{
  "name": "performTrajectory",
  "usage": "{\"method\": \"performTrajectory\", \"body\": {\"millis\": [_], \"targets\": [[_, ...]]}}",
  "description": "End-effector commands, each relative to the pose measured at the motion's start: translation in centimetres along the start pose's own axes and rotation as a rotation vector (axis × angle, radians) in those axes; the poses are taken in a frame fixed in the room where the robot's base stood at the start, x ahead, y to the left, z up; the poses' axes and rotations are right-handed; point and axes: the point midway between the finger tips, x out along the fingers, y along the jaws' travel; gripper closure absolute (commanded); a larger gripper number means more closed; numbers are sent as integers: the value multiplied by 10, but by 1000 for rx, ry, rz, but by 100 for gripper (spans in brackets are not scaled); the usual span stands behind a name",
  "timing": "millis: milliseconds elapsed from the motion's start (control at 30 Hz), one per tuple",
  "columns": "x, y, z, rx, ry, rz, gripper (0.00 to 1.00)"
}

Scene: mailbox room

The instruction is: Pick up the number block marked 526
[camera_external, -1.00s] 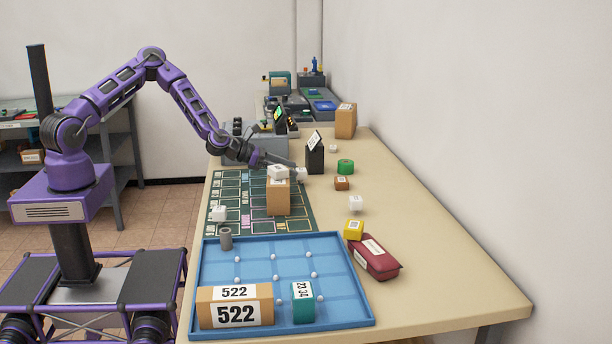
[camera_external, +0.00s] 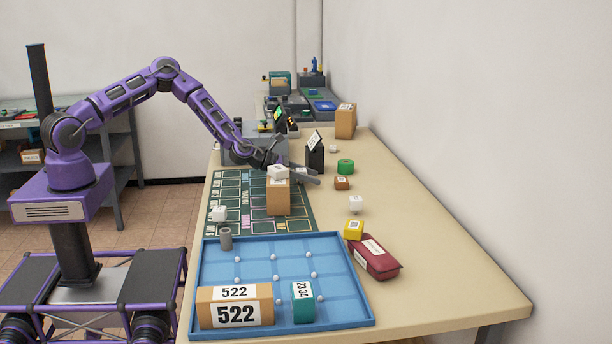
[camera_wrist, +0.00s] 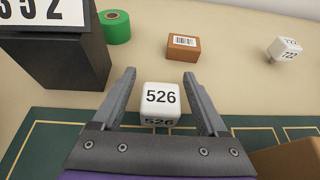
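The white number block marked 526 (camera_wrist: 160,102) lies at the far edge of the green mat in the wrist view. My gripper (camera_wrist: 160,82) is open, with one finger on each side of the block. The fingers appear apart from its sides. In the external view my gripper (camera_external: 312,175) is low over the table behind the cardboard box (camera_external: 278,198), and the block is mostly hidden there.
A black block (camera_wrist: 65,62) with a number label stands left of my gripper. A green roll (camera_wrist: 115,27), a brown block (camera_wrist: 183,47) and a white cube (camera_wrist: 285,49) lie beyond. The blue tray (camera_external: 345,262) is nearer the external camera.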

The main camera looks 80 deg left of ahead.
Motion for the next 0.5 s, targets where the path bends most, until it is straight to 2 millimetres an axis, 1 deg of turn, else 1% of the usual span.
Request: {"method": "performTrajectory", "body": {"millis": [33,67,100,167,300,400,500], "targets": [[0,0,0,0,0,0,35],[0,0,0,0,0,0,40],[0,0,0,0,0,0,48],[0,0,0,0,0,0,58],[0,0,0,0,0,0,84],[0,0,0,0,0,0,100],[0,0,0,0,-1,0,100]]}}
